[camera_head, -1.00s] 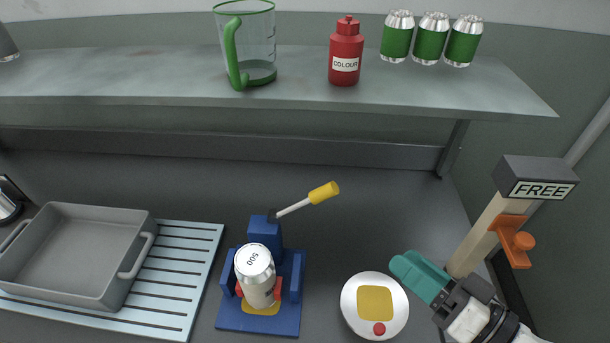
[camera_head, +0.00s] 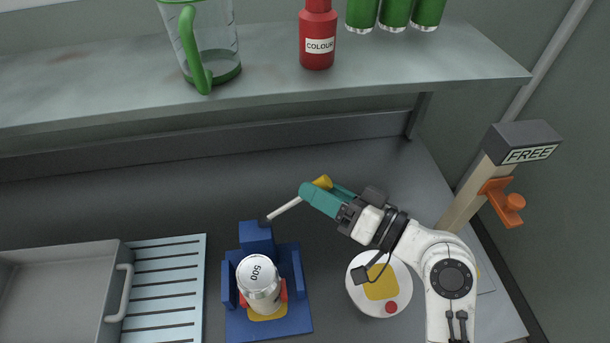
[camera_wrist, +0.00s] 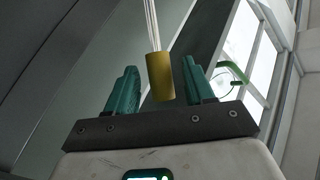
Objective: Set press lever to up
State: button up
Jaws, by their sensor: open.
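The blue press (camera_head: 233,321) stands on the counter with a silver can (camera_head: 259,279) marked 500 upright in it. Its lever is a pale rod (camera_head: 284,209) that slopes up and to the right from the top of the press, ending in a yellow grip (camera_head: 322,182). My gripper (camera_head: 318,190) has teal fingers and is at the yellow grip, partly covering it. In the wrist view my gripper (camera_wrist: 158,88) is open, and the yellow grip (camera_wrist: 160,77) stands between the two fingers, with a gap on each side.
A grey shelf (camera_head: 270,98) above holds a jug (camera_head: 212,50), a red bottle (camera_head: 318,38) and green cans (camera_head: 395,10). A grey tray (camera_head: 65,290) and a slatted rack (camera_head: 170,280) lie left. A FREE post (camera_head: 465,200) stands right.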

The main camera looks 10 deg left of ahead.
jog(key=shift+x, duration=1.75)
jog(key=shift+c, duration=0.4)
grip_shut()
